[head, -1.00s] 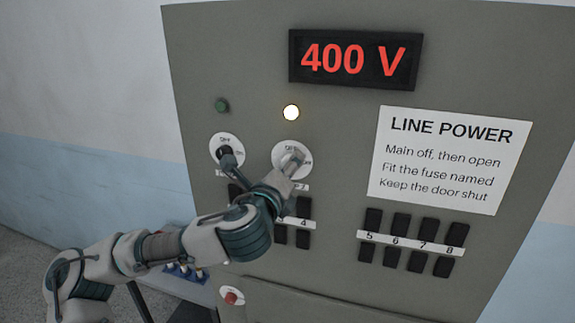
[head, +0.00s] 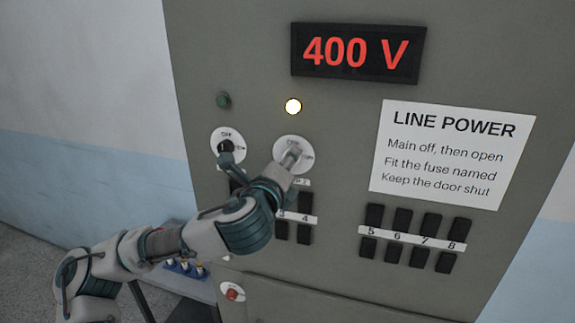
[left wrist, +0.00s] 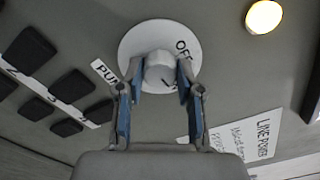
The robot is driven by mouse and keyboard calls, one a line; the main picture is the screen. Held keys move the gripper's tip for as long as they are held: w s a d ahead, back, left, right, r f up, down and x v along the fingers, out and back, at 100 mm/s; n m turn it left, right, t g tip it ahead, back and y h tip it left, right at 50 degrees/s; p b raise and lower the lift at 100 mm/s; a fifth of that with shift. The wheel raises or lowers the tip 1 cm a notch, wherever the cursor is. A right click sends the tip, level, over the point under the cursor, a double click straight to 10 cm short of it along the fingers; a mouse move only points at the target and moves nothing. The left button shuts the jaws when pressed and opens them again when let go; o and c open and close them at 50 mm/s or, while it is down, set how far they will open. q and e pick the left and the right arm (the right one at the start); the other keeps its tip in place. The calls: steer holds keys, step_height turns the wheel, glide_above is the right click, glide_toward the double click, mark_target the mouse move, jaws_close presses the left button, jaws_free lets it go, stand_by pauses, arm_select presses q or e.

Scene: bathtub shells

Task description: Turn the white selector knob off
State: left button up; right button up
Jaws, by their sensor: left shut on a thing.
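The white selector knob (left wrist: 158,68) sits on a round white dial plate (head: 299,146) on the grey panel. In the left wrist view its pale round face shows between my fingers, with "OFF" printed on the plate to its upper right. My left gripper (head: 288,163) reaches up from the lower left and is shut on this knob. In the left wrist view the left gripper (left wrist: 160,78) has one blue-padded finger on each side of it. The knob's pointer direction is hard to tell. My right gripper is not in view.
A black knob (head: 226,147) on another dial is close on the left. A lit lamp (head: 293,106) is above; a dark green lamp (head: 223,100) is unlit. The display (head: 356,53) reads 400 V. Black fuse blocks (head: 403,220) and a red button (head: 232,294) sit lower.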

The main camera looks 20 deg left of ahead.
arm_select(q)
steer(key=shift+w+d+f+n+b, duration=0.15)
steer(key=shift+n+b, duration=0.9)
steer(key=shift+n, duration=1.65)
steer(key=shift+s+a+f+n+b, duration=0.15)
steer(key=shift+n+b, duration=0.95)
steer(key=shift+n, duration=1.6)
steer(key=shift+w+d+f+n+b, duration=0.15)
steer(key=shift+n+b, duration=0.9)
steer(key=shift+n, duration=1.65)
steer(key=shift+r, duration=0.1)
steer(key=o, duration=0.9)
steer(key=shift+o, duration=1.2)
steer(key=shift+r, duration=0.1)
steer(key=s, duration=1.1)
steer(key=shift+s+a, duration=0.3)
steer(key=shift+s, duration=0.1)
